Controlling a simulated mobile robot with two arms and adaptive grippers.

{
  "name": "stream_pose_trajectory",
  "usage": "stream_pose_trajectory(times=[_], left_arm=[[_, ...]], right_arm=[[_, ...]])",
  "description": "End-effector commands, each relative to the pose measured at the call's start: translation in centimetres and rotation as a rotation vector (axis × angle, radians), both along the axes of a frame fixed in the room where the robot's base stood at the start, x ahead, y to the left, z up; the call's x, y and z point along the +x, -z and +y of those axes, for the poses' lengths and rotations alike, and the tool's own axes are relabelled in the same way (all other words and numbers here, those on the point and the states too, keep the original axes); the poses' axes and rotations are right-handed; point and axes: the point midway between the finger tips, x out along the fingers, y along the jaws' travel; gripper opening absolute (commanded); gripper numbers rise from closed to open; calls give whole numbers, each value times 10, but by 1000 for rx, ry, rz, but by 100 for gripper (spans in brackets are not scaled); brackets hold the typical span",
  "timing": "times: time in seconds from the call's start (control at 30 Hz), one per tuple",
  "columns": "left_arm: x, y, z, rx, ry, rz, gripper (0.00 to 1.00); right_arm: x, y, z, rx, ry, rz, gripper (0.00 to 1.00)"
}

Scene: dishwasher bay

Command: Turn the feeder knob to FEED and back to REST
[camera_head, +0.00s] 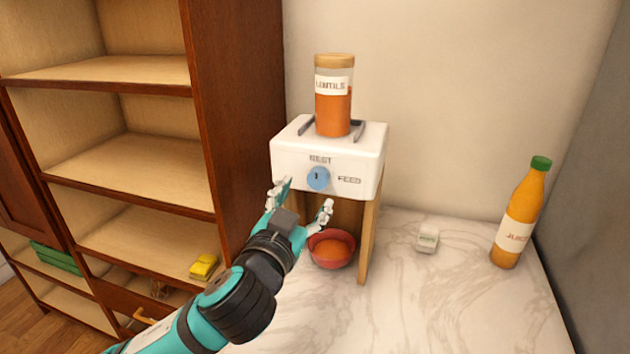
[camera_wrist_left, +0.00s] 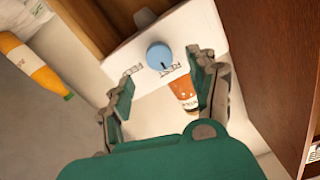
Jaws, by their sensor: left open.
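The feeder (camera_head: 290,158) is a white box on wooden legs, on the marble counter. Its blue round knob (camera_head: 318,179) is on the front face, with REST printed above it and FEED to its right. A dark mark on the knob points up toward REST. A jar labelled LENTILS (camera_head: 333,110) stands on top, filled with orange. My left gripper (camera_head: 303,198) is open in front of the feeder, apart from the knob. In the left wrist view the knob (camera_wrist_left: 160,56) lies ahead between the spread fingers (camera_wrist_left: 160,85). My right gripper is not in view.
A red bowl (camera_head: 331,262) with orange contents sits under the feeder. A small white box (camera_head: 428,239) and a juice bottle (camera_head: 519,214) stand to the right. A wooden shelf unit (camera_head: 235,110) is close on the left. The counter between feeder and bottle is mostly clear.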

Motion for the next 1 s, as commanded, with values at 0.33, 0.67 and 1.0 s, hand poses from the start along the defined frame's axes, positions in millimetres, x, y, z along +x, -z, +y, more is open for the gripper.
stream_pose_trajectory(times=[0.33,0.67,1.0], left_arm=[[53,-1,-17,1,-1,-1,60],[59,1,-20,0,1,0,60],[59,1,-19,0,0,0,26]], right_arm=[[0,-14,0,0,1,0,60],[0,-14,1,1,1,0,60],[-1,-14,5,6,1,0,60]])
